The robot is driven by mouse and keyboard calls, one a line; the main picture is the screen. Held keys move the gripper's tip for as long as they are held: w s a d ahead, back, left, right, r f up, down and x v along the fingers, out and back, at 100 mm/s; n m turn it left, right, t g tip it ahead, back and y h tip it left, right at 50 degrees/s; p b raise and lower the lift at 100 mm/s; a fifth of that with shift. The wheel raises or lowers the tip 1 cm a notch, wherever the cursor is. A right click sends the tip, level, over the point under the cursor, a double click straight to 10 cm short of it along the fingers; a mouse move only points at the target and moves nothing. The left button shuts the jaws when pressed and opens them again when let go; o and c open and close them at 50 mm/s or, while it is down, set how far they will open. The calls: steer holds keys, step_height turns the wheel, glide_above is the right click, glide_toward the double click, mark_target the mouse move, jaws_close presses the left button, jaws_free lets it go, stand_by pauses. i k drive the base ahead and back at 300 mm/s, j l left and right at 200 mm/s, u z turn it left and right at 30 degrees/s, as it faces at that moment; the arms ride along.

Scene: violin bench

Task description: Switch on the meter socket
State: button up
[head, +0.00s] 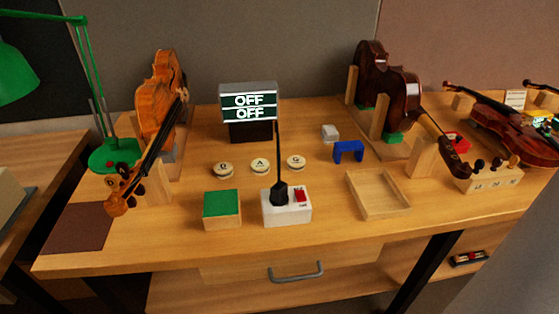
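The meter socket (288,216) is a white box near the front middle of the bench. A red switch (300,195) sits on the right of its top. A black plug (279,195) stands upright in its left part, with a thin black cord rising toward the display. The display (248,90) stands at the back middle on a dark base and reads OFF on two lines. I cannot tell the switch's exact tilt. My gripper is not in view.
A green-topped wooden block (222,205) stands left of the socket, and an empty wooden tray (379,212) lies right. Round pieces marked D, A and G (260,166) lie behind. Violins (159,100) stand on both sides. A green lamp (115,152) is at left.

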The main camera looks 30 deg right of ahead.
mark_target(300, 197)
steer(key=z, duration=0.9)
